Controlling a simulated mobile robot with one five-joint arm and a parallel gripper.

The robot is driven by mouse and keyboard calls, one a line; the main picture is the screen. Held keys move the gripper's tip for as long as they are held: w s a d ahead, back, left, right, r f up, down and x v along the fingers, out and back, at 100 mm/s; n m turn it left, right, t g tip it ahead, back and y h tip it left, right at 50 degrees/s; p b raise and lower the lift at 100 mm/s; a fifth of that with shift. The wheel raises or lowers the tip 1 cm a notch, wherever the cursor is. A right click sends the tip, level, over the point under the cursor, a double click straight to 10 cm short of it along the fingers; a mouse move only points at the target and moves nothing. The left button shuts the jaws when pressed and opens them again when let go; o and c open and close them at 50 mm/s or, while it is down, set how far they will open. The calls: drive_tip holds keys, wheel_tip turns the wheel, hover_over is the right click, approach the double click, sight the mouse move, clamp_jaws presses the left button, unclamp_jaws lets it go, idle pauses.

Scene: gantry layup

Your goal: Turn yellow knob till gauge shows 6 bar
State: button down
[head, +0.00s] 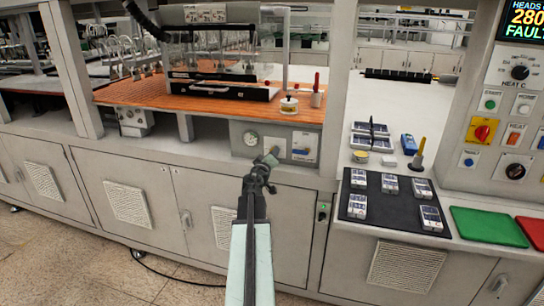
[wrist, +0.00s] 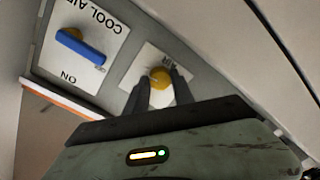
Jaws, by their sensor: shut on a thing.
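The yellow knob (wrist: 160,76) sits on a white plate marked AIR in the wrist view. My gripper (wrist: 162,86) has one finger on each side of the knob and is shut on it. In the head view my gripper (head: 271,157) reaches the grey panel below the orange bench top and hides the knob. The round gauge (head: 250,138) is on the same panel, left of my gripper. Its dial is too small to read.
A blue lever (wrist: 80,48) lies on a COOL AIR plate (wrist: 52,76) beside the knob in the wrist view. The panel's plate (head: 304,146) also shows right of my gripper in the head view. Cabinet doors (head: 290,220) lie below; floor is free at left.

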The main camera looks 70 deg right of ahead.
idle(0.4)
drive_tip(key=c, duration=1.1)
unclamp_jaws()
drive_tip(key=a, duration=0.7)
drive_tip(key=shift+s+a+r, duration=0.2)
drive_tip(key=shift+s+a, duration=0.15)
drive_tip(key=shift+a, duration=0.05)
